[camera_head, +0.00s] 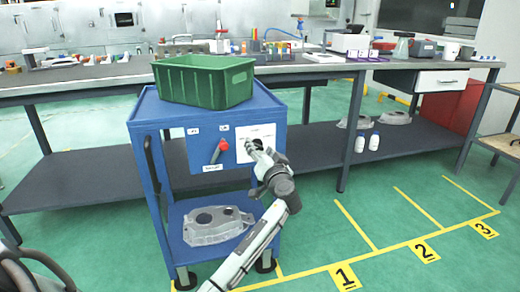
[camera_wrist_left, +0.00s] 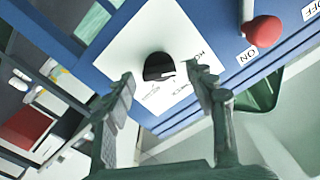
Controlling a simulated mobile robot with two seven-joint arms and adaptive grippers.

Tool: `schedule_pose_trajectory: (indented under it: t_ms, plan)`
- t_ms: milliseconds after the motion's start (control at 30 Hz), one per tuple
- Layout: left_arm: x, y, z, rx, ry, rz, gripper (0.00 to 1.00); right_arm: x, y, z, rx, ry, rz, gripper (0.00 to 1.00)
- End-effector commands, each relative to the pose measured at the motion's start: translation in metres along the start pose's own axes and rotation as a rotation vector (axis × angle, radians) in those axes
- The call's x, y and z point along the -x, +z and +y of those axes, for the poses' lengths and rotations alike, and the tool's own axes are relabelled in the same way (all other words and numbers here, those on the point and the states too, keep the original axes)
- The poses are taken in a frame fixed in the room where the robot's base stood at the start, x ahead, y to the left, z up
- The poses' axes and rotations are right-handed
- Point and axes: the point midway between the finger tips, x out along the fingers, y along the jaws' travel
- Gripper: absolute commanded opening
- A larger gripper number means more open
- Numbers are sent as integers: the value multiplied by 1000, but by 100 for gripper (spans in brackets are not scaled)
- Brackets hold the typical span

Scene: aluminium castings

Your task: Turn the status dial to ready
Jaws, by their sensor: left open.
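The status dial (camera_wrist_left: 158,67) is a round black knob with a light mark on a white plate (camera_wrist_left: 130,35). The plate also shows on the front panel of the blue cart in the head view (camera_head: 262,131). My left gripper (camera_head: 256,149) is at this plate and mostly hides the dial there. In the left wrist view my left gripper (camera_wrist_left: 160,76) is open, one fingertip on each side of the dial. Whether the fingers touch it I cannot tell. Small print beside the dial is partly covered by a finger and too blurred to read surely. My right gripper is not in view.
A red-knobbed lever (camera_head: 222,146) with ON and OFF labels sits left of the plate. A green crate (camera_head: 206,82) stands on the blue cart (camera_head: 140,112); a grey casting (camera_head: 215,226) lies on its lower shelf. A workbench runs behind.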

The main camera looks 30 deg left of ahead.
Motion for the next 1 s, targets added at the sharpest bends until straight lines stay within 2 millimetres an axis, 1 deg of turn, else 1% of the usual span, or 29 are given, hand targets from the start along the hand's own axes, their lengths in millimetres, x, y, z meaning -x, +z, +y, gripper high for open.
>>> schedule_pose_trajectory:
  t_ms: [267, 367, 600, 700, 1000]
  plan:
    - [-3, 0, 0, 0, 0, 0, 55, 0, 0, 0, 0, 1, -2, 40]
    - [-3, 0, 0, 0, 0, 0, 45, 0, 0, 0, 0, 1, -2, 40]
    - [-2, 0, 0, 0, 0, -1, 15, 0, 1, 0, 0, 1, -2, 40]
    - [-2, 0, 0, 0, 0, -1, 5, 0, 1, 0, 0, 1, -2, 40]
    - [-2, 0, 0, -43, 0, -1, 5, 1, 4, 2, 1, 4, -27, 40]
